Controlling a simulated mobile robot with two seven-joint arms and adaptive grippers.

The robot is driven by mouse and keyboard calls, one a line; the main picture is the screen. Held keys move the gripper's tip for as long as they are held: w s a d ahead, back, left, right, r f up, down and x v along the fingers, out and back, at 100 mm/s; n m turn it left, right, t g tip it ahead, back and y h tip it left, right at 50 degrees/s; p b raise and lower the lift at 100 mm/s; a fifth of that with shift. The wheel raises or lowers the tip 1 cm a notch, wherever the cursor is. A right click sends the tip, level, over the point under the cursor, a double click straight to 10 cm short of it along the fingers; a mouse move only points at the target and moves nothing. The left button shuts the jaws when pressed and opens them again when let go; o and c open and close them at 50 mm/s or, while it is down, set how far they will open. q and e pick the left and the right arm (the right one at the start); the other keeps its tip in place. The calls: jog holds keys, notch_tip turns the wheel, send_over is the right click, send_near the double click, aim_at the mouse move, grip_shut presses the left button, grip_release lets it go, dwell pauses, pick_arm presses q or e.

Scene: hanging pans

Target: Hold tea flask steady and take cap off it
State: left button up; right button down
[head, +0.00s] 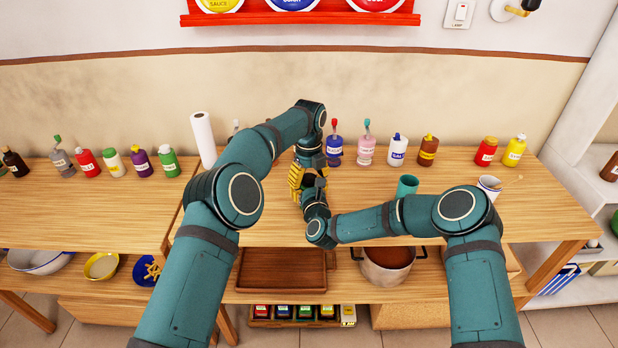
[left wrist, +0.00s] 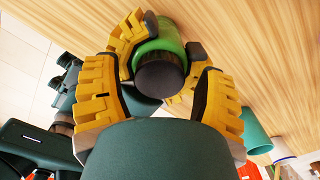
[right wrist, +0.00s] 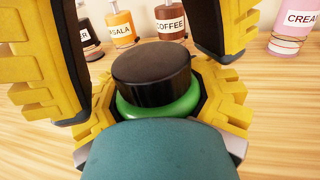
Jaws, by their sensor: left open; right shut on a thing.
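The tea flask is green (right wrist: 170,106) with a dark, near-black cap (right wrist: 150,66) on its top. In the left wrist view the cap (left wrist: 160,76) faces the camera, with the green body (left wrist: 172,36) behind it. My right gripper (head: 311,190) is shut on the flask body, its yellow fingers around the green part just below the cap. My left gripper (head: 296,178) is open above, its fingers on either side of the cap with gaps showing. The cap appears seated on the flask. In the head view my grippers and arms hide the flask.
A teal cup (head: 407,186) and a white mug (head: 488,188) stand to the right on the wooden table (head: 400,220). Labelled bottles line the back, including coffee (right wrist: 170,22) and cream (right wrist: 294,28). A paper roll (head: 203,140) stands left. The table's front middle is clear.

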pick_arm(q)
jog(key=shift+r, duration=2.25)
jog(key=shift+r+m, duration=1.1)
jog(key=shift+r, duration=0.5)
jog(key=shift+f, duration=3.9)
grip_shut()
jog(key=shift+n, duration=1.7)
grip_release()
